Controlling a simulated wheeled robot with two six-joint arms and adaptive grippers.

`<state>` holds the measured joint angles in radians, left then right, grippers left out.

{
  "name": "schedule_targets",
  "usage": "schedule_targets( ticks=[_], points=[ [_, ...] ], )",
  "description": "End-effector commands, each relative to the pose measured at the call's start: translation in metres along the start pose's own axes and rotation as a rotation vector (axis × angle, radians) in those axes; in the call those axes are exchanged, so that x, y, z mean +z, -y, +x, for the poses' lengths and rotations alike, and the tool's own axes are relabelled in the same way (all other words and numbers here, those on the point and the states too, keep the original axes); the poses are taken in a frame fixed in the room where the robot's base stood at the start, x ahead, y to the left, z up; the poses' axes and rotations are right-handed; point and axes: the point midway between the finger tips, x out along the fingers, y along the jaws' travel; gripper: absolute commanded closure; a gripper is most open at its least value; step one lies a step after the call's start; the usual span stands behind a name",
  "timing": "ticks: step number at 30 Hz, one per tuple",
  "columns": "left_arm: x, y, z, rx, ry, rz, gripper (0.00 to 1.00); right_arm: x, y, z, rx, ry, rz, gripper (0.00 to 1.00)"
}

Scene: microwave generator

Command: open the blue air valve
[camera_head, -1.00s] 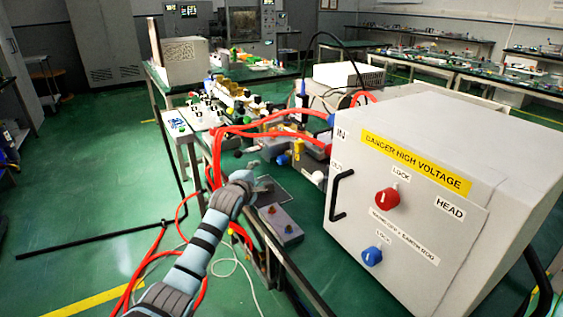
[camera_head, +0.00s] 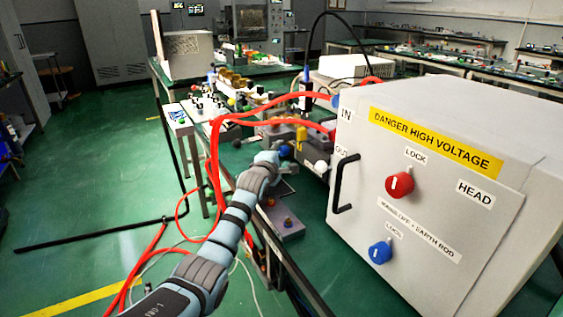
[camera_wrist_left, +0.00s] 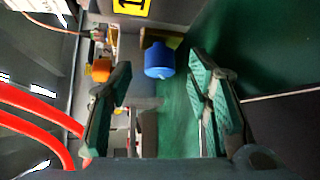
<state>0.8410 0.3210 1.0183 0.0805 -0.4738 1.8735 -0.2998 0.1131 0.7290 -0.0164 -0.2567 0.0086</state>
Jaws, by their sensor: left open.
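The blue valve knob (camera_wrist_left: 159,60) sits ahead of my left gripper in the left wrist view, in the gap between the two fingers near their tips. In the head view a small blue knob (camera_head: 284,151) shows just beyond the end of my left arm. My left gripper (camera_head: 272,158) is open and empty, with its fingers apart on either side of the knob's line. I cannot tell how far the knob is from the fingertips. My right gripper does not show.
A large grey high-voltage cabinet (camera_head: 430,150) stands close on the right, with a red knob (camera_head: 399,185) and a blue knob (camera_head: 380,252). Red hoses (camera_head: 215,160) loop beside my arm. An orange knob (camera_wrist_left: 101,70) is left of the valve. Green floor is open at left.

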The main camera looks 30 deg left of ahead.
Motion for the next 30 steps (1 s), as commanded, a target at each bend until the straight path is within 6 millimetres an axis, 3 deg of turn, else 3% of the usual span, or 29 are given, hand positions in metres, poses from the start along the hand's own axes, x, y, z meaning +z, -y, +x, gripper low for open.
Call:
schedule_targets(
  ticks=[6,14,22,27,30],
  points=[
    [0.000,0.001,0.016,0.000,0.000,-0.001,0.54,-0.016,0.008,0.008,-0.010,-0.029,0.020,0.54],
    [0.000,0.000,0.017,-0.001,0.000,0.000,0.54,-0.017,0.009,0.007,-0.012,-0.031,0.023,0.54],
    [0.000,0.000,0.016,-0.001,0.000,0.000,0.97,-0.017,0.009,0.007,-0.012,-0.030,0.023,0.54],
    [0.000,-0.002,0.016,-0.010,0.000,-0.008,1.00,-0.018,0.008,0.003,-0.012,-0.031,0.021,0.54],
    [0.001,-0.006,0.016,-0.038,-0.001,-0.035,1.00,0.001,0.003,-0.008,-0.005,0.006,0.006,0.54]
  ],
)
